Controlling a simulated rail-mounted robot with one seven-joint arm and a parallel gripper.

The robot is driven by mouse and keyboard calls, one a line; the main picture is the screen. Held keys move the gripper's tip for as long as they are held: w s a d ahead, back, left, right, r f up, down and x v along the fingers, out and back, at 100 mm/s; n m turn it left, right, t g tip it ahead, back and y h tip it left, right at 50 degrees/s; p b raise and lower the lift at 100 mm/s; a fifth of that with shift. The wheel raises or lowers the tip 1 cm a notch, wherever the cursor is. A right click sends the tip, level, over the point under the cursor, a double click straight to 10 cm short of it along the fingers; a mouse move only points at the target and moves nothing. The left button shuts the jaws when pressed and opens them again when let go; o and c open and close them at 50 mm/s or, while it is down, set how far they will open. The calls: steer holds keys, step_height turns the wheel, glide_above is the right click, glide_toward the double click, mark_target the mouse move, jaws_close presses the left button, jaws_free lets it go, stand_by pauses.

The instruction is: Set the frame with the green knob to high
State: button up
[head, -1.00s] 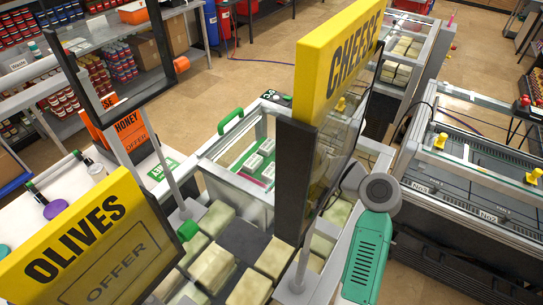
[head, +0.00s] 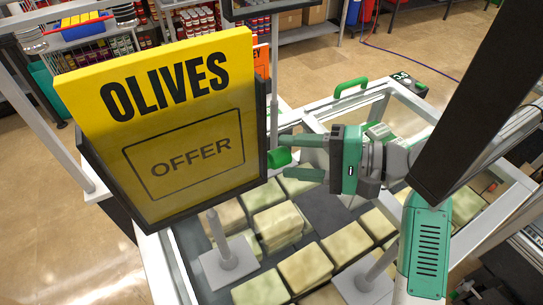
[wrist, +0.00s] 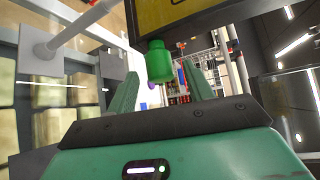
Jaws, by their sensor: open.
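The frame with the green knob is a dark-edged sign frame (head: 262,125) holding a yellow OLIVES OFFER card, at the left of the head view. It stands on a grey post with a square foot (head: 228,262). The green knob (head: 277,158) sticks out of its right side. My gripper (head: 286,157) comes from the right, its two green fingers open, one above and one below the knob. In the wrist view the knob (wrist: 159,64) sits between the two fingertips (wrist: 160,72), with gaps visible on both sides. The frame's dark lower edge (wrist: 190,28) shows above it.
A glass-walled chiller with pale blocks (head: 305,267) lies below the sign. A green handle (head: 350,87) is on its far rim. A large dark panel (head: 480,110) is close at the right, near my arm. Shelves with jars (head: 195,20) stand behind.

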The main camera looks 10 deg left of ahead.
mark_target(271, 156)
steer(key=a, duration=0.2)
steer(key=a+f, duration=0.1)
steer(key=a, duration=0.1)
steer(key=shift+w+a, duration=0.15)
steer(key=shift+a, duration=0.2)
steer(key=shift+r, duration=0.1)
jaws_close()
step_height(271, 156, up, 10)
steer(key=p, duration=0.8)
steer(key=shift+f, duration=0.3)
jaws_free()
